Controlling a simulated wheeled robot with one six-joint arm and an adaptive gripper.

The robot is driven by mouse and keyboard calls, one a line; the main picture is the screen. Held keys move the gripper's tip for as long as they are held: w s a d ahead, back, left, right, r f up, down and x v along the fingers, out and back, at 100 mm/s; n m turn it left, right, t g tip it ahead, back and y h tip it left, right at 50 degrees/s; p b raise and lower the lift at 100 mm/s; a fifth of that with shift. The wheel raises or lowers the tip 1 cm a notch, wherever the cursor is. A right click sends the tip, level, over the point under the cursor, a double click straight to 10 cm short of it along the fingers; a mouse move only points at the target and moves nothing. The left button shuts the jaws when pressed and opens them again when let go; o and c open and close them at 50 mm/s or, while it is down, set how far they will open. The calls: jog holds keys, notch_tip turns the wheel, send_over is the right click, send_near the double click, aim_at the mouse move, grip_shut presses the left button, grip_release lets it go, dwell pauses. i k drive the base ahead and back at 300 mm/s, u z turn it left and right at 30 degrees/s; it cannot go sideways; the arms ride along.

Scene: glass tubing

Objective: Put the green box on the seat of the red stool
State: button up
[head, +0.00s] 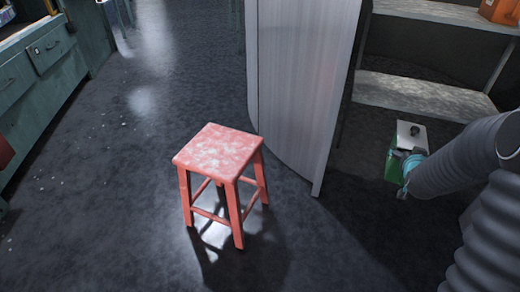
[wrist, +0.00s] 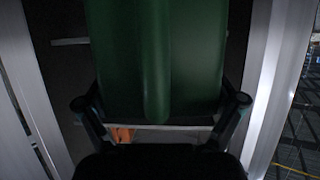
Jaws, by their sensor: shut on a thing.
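The red stool (head: 217,150) stands upright on the dark floor in the middle of the head view, its worn square seat bare. My gripper (head: 402,168) is at the right of the head view, well apart from the stool. It is shut on the green box (head: 392,166), which is mostly hidden behind my gripper and wrist there. In the wrist view the green box (wrist: 157,60) fills the upper middle, between the two fingers of my gripper (wrist: 160,108).
A grey curved panel (head: 302,85) stands between the stool and my gripper. Shelving (head: 425,98) is behind my gripper, with an orange thing (head: 502,12) on top. Green drawer cabinets (head: 40,75) line the left. The floor around the stool is clear.

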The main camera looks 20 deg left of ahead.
aim_at(219, 147)
jog(key=u, duration=2.6)
jog(key=k, duration=1.55)
jog(key=z, duration=1.3)
jog(key=i, duration=1.85)
